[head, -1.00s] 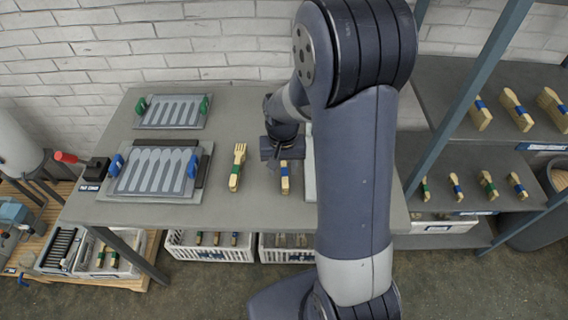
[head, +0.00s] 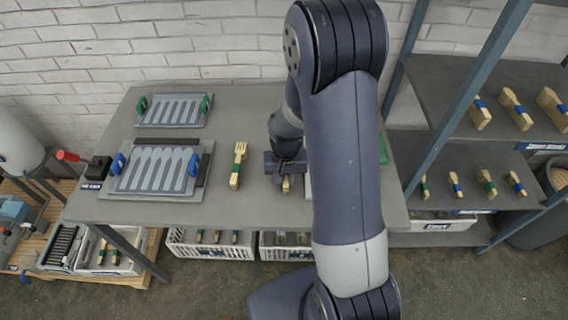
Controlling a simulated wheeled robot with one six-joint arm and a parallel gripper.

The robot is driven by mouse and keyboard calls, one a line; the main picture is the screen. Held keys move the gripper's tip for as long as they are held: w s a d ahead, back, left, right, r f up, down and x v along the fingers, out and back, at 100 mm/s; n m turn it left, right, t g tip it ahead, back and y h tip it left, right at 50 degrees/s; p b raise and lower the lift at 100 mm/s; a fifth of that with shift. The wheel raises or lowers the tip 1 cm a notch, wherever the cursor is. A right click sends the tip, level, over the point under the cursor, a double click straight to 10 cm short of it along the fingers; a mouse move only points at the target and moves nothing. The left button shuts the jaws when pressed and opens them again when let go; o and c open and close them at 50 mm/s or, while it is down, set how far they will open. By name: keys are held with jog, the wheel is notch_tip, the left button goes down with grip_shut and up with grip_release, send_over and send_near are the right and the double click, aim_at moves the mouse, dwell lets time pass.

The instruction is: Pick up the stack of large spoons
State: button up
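A wooden stack with a blue band, only its near end (head: 286,187) showing now, lies on the grey table (head: 225,125). My gripper (head: 286,172) is right over it and hides most of it, including the head, so I cannot confirm its shape as spoons. Whether the fingers touch it or are closed around it cannot be told. A stack of wooden forks with a green band (head: 236,176) lies apart, to the left of my gripper.
Two press plates, one with blue handles (head: 152,171) and one with green handles (head: 173,110), lie on the table's left. Shelves (head: 470,150) with several banded wooden stacks stand at right. White crates (head: 210,250) sit beneath. My arm hides the table's right part.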

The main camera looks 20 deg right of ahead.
grip_shut()
